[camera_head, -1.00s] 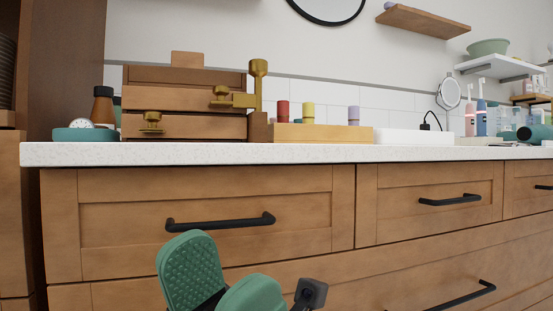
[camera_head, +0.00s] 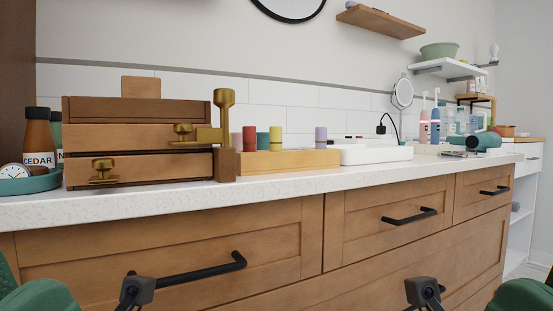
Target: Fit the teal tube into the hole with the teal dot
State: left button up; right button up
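A teal tube (camera_head: 262,142) shows as a narrow strip between a red tube (camera_head: 250,138) and a yellow-topped tube (camera_head: 275,139). They stand upright at the wooden block (camera_head: 275,162) on the counter; a purple tube (camera_head: 321,139) stands further right. No hole or teal dot can be made out from this low angle.
A wooden drawer box (camera_head: 140,140) with brass fittings stands left of the block. A white box (camera_head: 372,154) is on its right. Bottles, a teal dish (camera_head: 40,185) and a mirror (camera_head: 402,94) share the counter. Drawer handles (camera_head: 190,270) project from the cabinet front.

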aim_at(288, 160)
jog(key=z, duration=1.2)
jog(key=i+l+u, duration=0.25)
jog(key=u, duration=0.2)
jog(key=i+l+u, duration=0.35)
jog(key=u, duration=0.15)
